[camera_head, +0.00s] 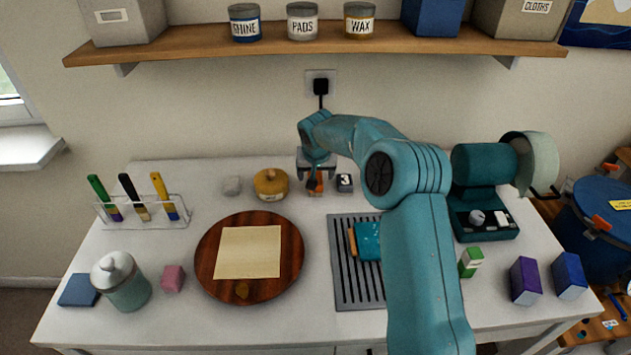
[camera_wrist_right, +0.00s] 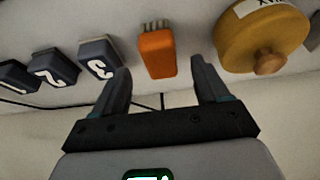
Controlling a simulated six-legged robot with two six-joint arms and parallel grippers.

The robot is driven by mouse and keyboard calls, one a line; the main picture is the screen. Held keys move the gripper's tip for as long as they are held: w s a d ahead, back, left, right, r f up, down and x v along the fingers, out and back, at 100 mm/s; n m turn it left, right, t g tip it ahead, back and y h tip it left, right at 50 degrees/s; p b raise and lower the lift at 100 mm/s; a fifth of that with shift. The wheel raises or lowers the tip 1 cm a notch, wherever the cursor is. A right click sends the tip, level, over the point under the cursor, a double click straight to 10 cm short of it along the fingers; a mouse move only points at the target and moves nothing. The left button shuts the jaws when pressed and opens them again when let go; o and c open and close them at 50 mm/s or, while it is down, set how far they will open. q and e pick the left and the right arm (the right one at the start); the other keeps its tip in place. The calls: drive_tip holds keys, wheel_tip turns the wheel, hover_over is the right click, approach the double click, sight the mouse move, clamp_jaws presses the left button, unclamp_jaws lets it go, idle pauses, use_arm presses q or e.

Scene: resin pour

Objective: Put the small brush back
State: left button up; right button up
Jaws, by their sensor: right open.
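The small brush, with an orange body and pale bristles, is on the white table toward the back. It shows in the head view (camera_head: 315,187) just under my right gripper, partly hidden by it. It also shows in the right wrist view (camera_wrist_right: 158,54), ahead of the gap between the two fingers. My right gripper (camera_head: 316,174) is open and empty, its fingertips (camera_wrist_right: 159,68) spread to either side of the brush. A rack (camera_head: 150,224) at the left holds brushes with green, black and yellow handles. My left gripper is not in view.
A yellow lidded tin (camera_head: 271,184) stands close left of the brush; a dark block marked 3 (camera_head: 345,183) is close right. A round wooden board (camera_head: 207,252) and a slotted grey mat (camera_head: 345,284) lie in front. A shelf (camera_head: 200,40) hangs above.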

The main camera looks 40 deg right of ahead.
drive_tip(key=v, duration=0.7)
drive_tip(key=shift+b, duration=0.35)
drive_tip(key=shift+s, duration=0.1)
